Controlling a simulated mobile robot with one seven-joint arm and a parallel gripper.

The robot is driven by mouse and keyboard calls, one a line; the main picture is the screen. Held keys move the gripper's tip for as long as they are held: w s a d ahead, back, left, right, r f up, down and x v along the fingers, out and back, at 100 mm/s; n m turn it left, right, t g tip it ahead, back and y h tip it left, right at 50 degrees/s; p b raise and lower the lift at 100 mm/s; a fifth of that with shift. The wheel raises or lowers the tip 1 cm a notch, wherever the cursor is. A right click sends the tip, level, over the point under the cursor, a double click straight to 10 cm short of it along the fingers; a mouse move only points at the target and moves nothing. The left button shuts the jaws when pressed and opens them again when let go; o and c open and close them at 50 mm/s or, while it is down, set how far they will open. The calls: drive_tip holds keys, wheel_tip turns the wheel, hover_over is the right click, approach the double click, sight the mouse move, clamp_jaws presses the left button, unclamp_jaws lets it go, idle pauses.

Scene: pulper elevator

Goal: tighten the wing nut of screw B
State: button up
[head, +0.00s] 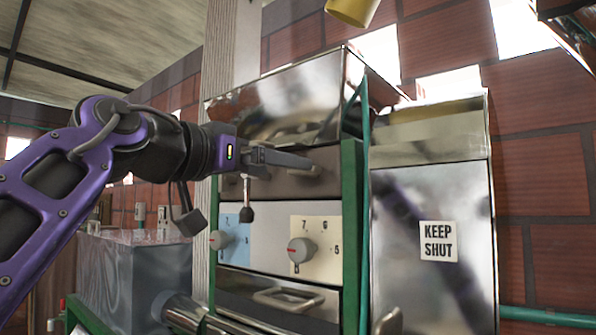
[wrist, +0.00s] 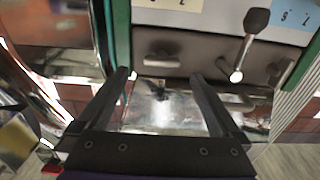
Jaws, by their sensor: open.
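My gripper (head: 308,163) is open in front of a dark brown-grey panel (head: 330,188) on the machine. In the wrist view my two fingers (wrist: 159,77) are spread apart, with nothing seen between them. A grey bar-shaped part, perhaps a wing nut (wrist: 161,61), sits on the panel just past the fingertips; it looks roughly level. Another bar (wrist: 281,72) is on the panel's far right in the wrist view. A lever with a black knob (wrist: 257,20) hangs between them; it also shows in the head view (head: 246,214). No letter marks screw B in view.
Below the panel are a dial on a cream plate (head: 302,250) and one on a blue plate (head: 218,240). A shiny metal hopper (head: 285,105) is above.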

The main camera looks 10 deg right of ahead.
drive_tip(key=x, duration=0.6)
drive_tip(key=shift+w, duration=0.2)
drive_tip(key=c, duration=1.3)
